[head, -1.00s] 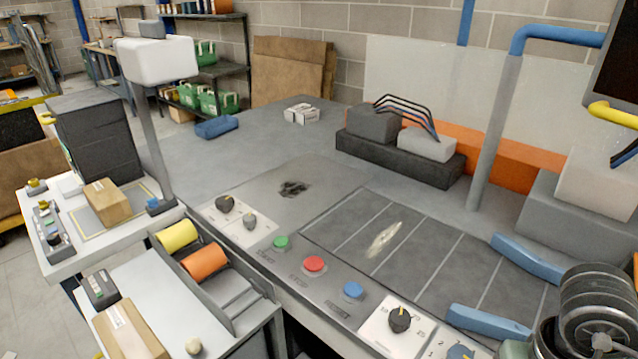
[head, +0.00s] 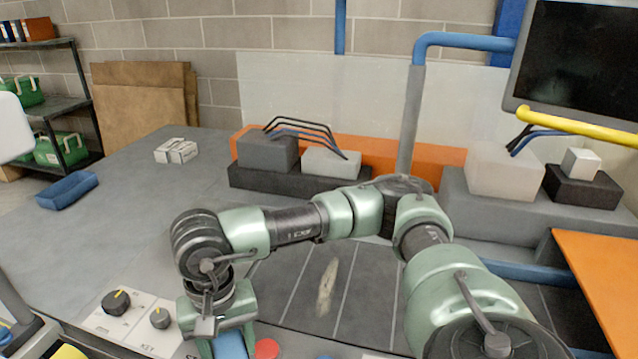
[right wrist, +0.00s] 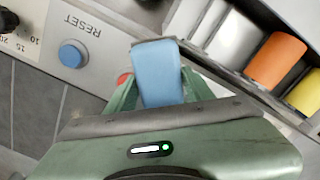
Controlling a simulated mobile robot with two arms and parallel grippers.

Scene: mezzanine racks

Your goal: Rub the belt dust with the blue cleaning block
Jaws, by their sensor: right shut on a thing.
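The belt dust (head: 327,287) is a pale, elongated streak on the dark, lined belt panel (head: 378,305) in the head view. My right gripper (head: 226,336) is at the bottom of the head view, left of the dust and over the front strip with the buttons. It is shut on the blue cleaning block (head: 230,347). In the right wrist view the block (right wrist: 158,78) sits between the green fingers of the gripper (right wrist: 155,92), with its end sticking out past them. The block is apart from the dust. My left gripper is not in view.
A red button (head: 267,348) is close beside the block. A blue RESET button (right wrist: 72,54) and rollers (right wrist: 277,60) flank the gripper. Knobs (head: 116,302) stand to its left. Grey blocks with cables (head: 268,152) and a blue pipe (head: 458,42) stand behind the belt.

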